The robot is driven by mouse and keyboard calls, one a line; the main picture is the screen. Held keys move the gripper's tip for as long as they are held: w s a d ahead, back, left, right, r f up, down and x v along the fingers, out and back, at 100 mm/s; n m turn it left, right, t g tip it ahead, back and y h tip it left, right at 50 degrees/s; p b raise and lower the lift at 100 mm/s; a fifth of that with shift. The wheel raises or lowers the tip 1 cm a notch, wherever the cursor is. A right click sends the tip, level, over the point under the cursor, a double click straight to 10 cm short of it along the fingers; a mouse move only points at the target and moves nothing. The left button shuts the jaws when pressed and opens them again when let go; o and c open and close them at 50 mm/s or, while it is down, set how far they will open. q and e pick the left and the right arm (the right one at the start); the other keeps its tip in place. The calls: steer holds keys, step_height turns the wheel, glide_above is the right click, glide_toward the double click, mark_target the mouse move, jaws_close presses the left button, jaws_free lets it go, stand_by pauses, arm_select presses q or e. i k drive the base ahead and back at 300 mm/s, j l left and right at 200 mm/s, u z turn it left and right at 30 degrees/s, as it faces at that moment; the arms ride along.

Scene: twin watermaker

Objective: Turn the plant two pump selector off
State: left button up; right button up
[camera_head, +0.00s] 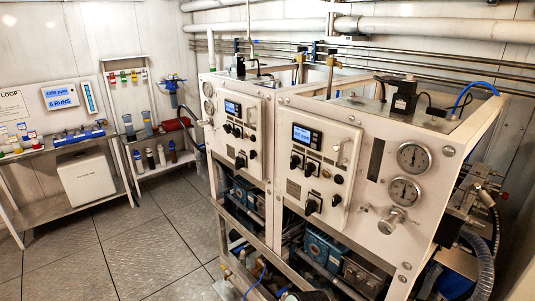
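Two white watermaker cabinets stand side by side, each with a control panel on its front. The nearer panel (317,164) has a lit blue display (302,134), two black selector knobs (295,162) (310,169) below it, and larger black knobs (312,206) (336,199) lower down. The farther panel (236,131) has a similar lit display (232,107) and small black knobs (237,131). The labels are too small to read, so I cannot tell which panel is plant two or how its pump selector is set. Neither of my grippers shows.
Two gauges (413,156) (404,191) and a metal valve knob (392,220) sit right of the nearer panel. Hoses (483,262) hang at the far right. Shelves with bottles and a white box (86,177) stand at the left. The tiled floor (150,245) between is clear.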

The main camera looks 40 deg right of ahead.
mark_target(310, 167)
steer(key=i+z, duration=0.35)
steer(key=i+j+z, duration=0.25)
steer(key=i+z, duration=0.15)
steer(key=i+j+z, duration=0.5)
steer(key=z, duration=0.25)
steer(key=i+j+z, duration=0.15)
steer(key=z, duration=0.25)
steer(key=i+j+z, duration=0.1)
steer(key=j+z, duration=0.3)
